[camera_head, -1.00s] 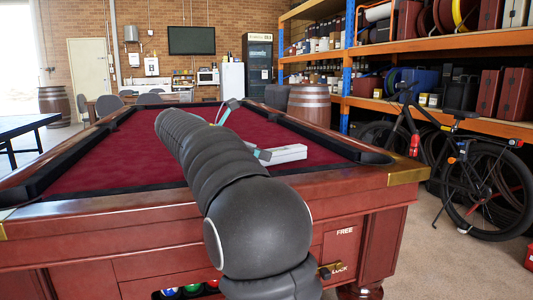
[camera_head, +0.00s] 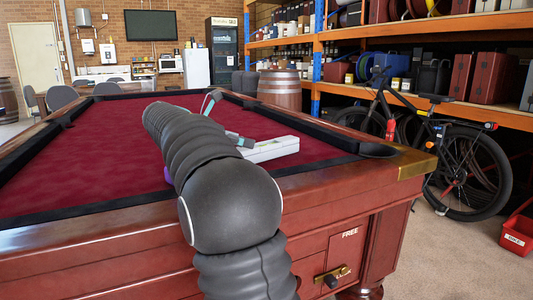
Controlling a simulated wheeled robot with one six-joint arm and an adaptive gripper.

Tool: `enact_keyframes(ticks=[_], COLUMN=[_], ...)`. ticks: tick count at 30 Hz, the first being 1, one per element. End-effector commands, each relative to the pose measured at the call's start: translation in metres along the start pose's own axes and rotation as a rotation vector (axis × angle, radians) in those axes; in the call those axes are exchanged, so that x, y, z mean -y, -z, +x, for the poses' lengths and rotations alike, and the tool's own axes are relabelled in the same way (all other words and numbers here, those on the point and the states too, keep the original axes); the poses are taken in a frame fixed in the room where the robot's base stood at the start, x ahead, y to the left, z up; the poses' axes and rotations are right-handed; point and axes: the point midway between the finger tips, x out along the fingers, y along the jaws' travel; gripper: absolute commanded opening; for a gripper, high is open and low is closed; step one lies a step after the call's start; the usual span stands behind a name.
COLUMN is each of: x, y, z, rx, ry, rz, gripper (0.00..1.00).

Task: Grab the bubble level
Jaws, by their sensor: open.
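The bubble level looks to be the pale white-grey bar (camera_head: 274,149) lying on the red cloth of the pool table (camera_head: 100,150), near its right front side. Its left end is partly hidden behind my dark, ribbed arm. Parts of my gripper (camera_head: 230,118) show past the arm's right side, with one teal-tipped finger farther back and one close to the level's left end. The gripper is open, and I see nothing between its fingers. Most of the gripper is hidden by the arm, and I cannot tell whether the near finger touches the level.
The table's raised wooden rim and dark cushions surround the cloth, with a corner pocket (camera_head: 378,150) at right. A bicycle (camera_head: 440,140) stands right of the table before loaded shelves. A barrel (camera_head: 280,90) stands behind. A red bin (camera_head: 517,234) sits on the floor at far right.

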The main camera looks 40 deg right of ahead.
Motion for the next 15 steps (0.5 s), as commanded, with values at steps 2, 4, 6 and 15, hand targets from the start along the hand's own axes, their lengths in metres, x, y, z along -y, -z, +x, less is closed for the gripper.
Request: enact_keyframes(ticks=[2,4,6,15], x=[0.0,0.0,0.001,-0.001], y=[0.001,0.0,0.0,0.0], z=[0.009,0.013,0.015,0.045], rx=[0.0,0.0,0.0,0.0], ry=[0.0,0.001,0.002,0.003], rz=[0.0,0.0,0.001,0.002], gripper=[0.77,0.77,0.77,0.77])
